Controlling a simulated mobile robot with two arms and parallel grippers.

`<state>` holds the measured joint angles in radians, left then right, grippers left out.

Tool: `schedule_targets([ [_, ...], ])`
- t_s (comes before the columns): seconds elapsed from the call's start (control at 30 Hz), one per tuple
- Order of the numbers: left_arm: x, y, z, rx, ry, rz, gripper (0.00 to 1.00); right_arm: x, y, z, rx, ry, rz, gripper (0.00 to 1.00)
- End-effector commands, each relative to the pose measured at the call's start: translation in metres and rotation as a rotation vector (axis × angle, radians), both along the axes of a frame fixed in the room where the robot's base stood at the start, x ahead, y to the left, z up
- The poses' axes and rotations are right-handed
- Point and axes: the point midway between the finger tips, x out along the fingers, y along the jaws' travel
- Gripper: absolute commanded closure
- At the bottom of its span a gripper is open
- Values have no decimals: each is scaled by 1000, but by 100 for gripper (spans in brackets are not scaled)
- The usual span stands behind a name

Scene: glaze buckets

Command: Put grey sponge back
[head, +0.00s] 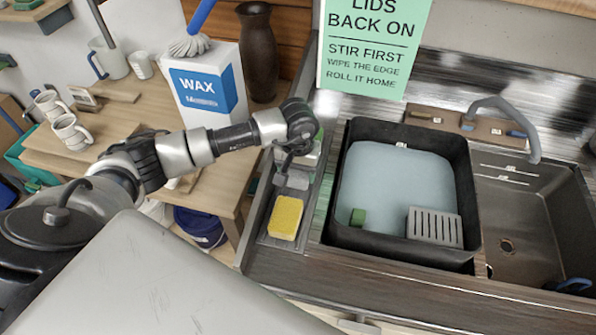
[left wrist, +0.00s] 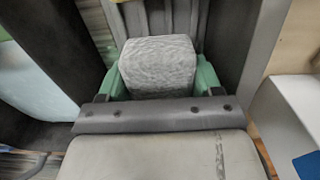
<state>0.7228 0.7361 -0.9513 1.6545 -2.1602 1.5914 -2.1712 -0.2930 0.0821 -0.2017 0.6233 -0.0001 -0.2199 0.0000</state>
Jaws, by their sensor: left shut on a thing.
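A grey sponge (left wrist: 157,66) sits between the green fingers of my left gripper (left wrist: 160,80) in the left wrist view. The gripper is shut on it. In the head view, the left gripper (head: 294,166) is low over the narrow grey tray (head: 262,214) beside the sink, and the grey sponge (head: 293,180) shows under it. A yellow sponge (head: 285,217) lies in the near end of that tray. I cannot tell whether the grey sponge touches the tray floor. My right gripper is not in view.
A sink basin (head: 520,215) with a tap (head: 508,112) is further right. A wax box (head: 205,88) stands on the wooden table at left.

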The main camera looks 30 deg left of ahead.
Motion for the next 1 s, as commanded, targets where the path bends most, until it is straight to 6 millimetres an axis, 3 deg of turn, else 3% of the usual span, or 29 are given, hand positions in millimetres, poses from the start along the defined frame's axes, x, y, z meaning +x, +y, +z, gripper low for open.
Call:
schedule_targets([
  [0.2,0,-1,-21,-1,1,0,57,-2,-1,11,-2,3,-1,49],
  [0.57,0,0,-26,1,0,0,57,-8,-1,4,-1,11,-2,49],
  [0.6,0,0,-25,1,0,0,32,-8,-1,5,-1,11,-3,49],
  [0.73,0,0,-24,1,0,0,12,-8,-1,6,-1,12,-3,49],
  [1.0,0,0,-24,1,0,0,10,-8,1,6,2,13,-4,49],
])
